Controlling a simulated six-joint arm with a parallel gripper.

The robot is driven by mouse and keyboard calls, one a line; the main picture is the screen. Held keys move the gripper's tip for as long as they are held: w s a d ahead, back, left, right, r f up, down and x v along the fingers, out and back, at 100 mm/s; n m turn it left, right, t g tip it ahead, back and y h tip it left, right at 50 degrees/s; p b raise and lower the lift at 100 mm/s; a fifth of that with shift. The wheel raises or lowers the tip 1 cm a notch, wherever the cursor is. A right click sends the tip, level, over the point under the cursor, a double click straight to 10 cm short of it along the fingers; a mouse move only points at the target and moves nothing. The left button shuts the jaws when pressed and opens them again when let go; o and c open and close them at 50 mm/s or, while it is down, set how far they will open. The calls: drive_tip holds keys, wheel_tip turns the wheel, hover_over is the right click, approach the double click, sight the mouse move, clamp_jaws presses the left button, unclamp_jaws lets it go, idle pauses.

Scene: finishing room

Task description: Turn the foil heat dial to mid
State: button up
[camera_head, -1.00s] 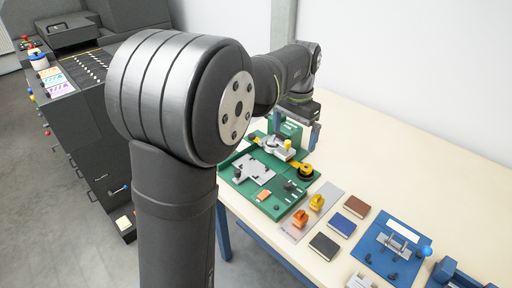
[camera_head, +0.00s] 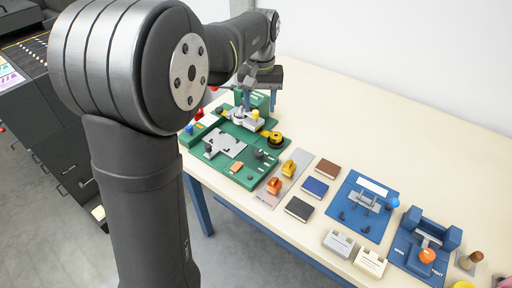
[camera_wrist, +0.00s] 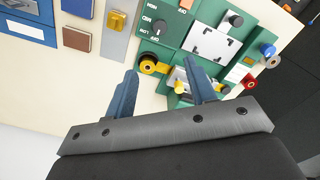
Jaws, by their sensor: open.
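The green foil machine (camera_head: 226,173) stands on the bench; it also shows in the wrist view (camera_wrist: 172,38). A small black dial (camera_wrist: 158,27) sits on it beside white marks that read roughly HIGH, MID, LOW and OFF; its pointer is too small to read. The dial also shows in the head view (camera_head: 259,155). My gripper (camera_wrist: 161,66) is open and empty, with its two blue fingers apart. In the wrist view the dial lies beyond the fingertips. In the head view my gripper (camera_head: 259,100) is above the back of the machine.
A yellow-and-black roll (camera_wrist: 150,65) and a yellow-topped post (camera_wrist: 180,88) stand near my fingertips. A grey plate (camera_wrist: 210,43) and another black knob (camera_wrist: 235,19) are on the machine.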

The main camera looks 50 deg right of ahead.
drive_tip(key=n, duration=0.9)
approach(258, 152)
wheel_tip(258, 152, down, 9)
drive_tip(key=shift+r, duration=0.1)
drive_tip(key=c, duration=1)
